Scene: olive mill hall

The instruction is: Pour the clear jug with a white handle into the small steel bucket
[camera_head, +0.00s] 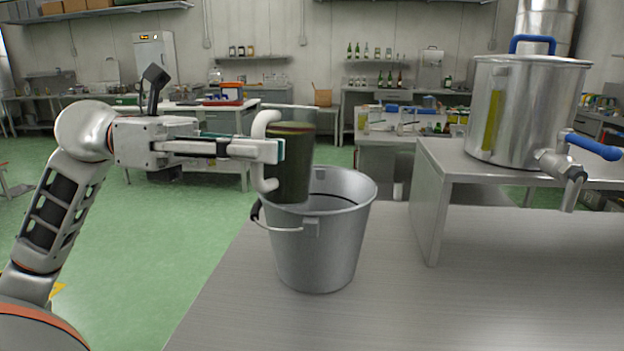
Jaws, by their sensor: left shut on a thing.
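The clear jug (292,165) holds dark greenish liquid and has a white handle (261,150) on its left side. My left gripper (274,151) is shut on the jug's handle. It holds the jug nearly upright above the small steel bucket (318,250), over the back left part of its rim. The jug's lower end hides part of that rim. The bucket stands upright on the steel table, with its bail hanging at the front left. Its inner wall shows, but its bottom is hidden. My right gripper is not in view.
A large steel tank (525,110) with a blue-handled tap stands on a raised steel stand (432,210) to the right. The steel table (420,300) is bare in front of and right of the bucket. Its left edge drops to green floor.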

